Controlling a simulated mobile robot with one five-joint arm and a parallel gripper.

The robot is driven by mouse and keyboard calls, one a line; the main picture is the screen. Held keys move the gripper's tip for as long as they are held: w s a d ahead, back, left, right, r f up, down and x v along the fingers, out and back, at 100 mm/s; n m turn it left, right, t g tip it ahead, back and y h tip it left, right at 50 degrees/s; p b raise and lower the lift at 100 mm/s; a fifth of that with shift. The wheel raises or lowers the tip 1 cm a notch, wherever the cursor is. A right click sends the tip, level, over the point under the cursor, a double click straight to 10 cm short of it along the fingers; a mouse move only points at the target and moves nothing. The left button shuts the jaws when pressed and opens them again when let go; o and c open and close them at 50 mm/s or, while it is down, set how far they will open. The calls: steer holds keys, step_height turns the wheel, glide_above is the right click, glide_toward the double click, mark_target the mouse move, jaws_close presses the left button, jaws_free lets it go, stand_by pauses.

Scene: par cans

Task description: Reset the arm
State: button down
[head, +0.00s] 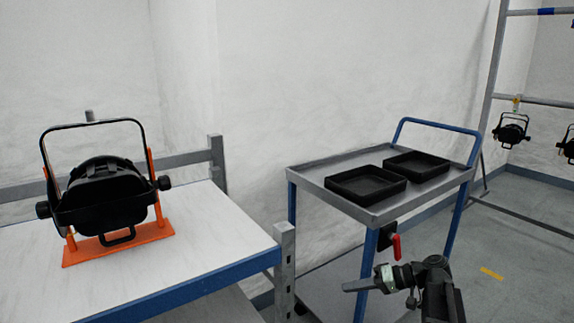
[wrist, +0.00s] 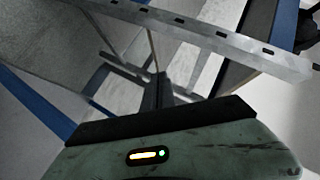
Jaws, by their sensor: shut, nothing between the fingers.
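My arm shows at the lower right of the head view, in front of the cart. My gripper (head: 346,287) points left, between the workbench and the cart, and it looks empty. In the wrist view my gripper (wrist: 160,76) shows as dark fingers close together, above its worn green body at the bottom. No object is between the fingers.
A black par can (head: 105,195) stands in an orange cradle (head: 120,245) on the white workbench (head: 200,240) at left. A grey cart (head: 310,170) carries two black trays (head: 367,176). More lamps (head: 511,131) hang from a rack at right. A slotted metal post (wrist: 210,35) crosses the wrist view.

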steer(key=s+a+f+g+h, duration=0.3)
steer(key=s+a+f, duration=0.25)
steer(key=a, duration=0.45)
steer(key=s+f+h, duration=0.4)
steer(key=f+h, duration=0.2)
steer(key=f, duration=0.1)
steer(key=d+f+m+h, duration=0.1)
steer(key=d+m+h, duration=0.25)
steer(key=d, duration=0.45)
step_height(320, 180, up, 33)
steer(key=p, duration=3.3)
steer(key=shift+s+a+r+p, duration=0.15)
steer(key=shift+p, duration=0.25)
